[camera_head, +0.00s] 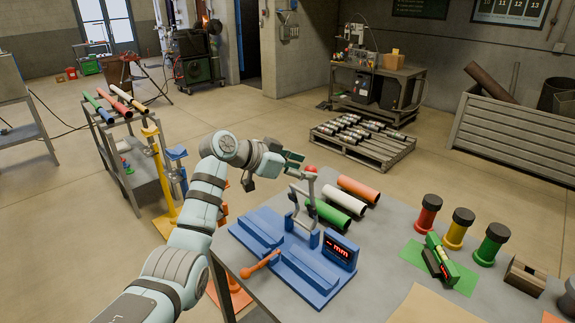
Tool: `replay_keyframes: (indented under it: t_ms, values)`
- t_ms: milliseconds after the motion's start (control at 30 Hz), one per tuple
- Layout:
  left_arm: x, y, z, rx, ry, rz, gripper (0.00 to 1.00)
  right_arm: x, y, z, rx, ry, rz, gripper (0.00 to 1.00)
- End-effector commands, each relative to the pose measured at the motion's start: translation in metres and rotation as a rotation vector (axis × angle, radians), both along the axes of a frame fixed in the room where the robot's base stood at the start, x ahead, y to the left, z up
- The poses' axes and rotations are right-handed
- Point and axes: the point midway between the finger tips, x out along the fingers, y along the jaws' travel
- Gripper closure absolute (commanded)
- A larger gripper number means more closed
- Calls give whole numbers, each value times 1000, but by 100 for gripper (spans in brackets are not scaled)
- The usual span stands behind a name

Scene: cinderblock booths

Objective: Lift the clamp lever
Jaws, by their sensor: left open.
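A blue clamp fixture (262,228) with a small display of red dashes and "mm" sits at the table's left end. A grey lever (312,190) with a red knob (311,170) stands up from its back part; it looks like the clamp lever. A short orange handle (262,263) lies low at the fixture's front left. My left gripper (294,164) is open and empty, just left of the red knob, at about its height in the picture. I cannot tell whether they touch. My right gripper is out of view.
Green (328,213), white (343,196) and orange (358,189) tubes lie behind the fixture. Red, yellow and green black-capped cylinders (459,228) stand to the right, near a green device (441,258). The grey tabletop (385,250) between is clear. A tube rack (120,130) stands left.

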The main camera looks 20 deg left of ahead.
Motion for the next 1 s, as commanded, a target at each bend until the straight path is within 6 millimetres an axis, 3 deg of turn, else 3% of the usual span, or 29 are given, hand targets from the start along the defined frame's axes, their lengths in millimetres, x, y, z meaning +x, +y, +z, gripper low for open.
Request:
replay_keyframes:
  t_ms: [100,300,767,867,967,1000]
  values:
    - [-21,22,16,5,-2,3,53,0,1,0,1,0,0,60]
    - [-44,41,34,3,1,1,53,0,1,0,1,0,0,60]
    - [-48,43,33,4,6,1,53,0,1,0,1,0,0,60]
    - [-54,42,4,21,48,23,53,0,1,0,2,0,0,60]
    - [-77,41,-65,64,146,86,53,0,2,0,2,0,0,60]
    - [-95,42,-100,87,197,122,53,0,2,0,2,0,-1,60]
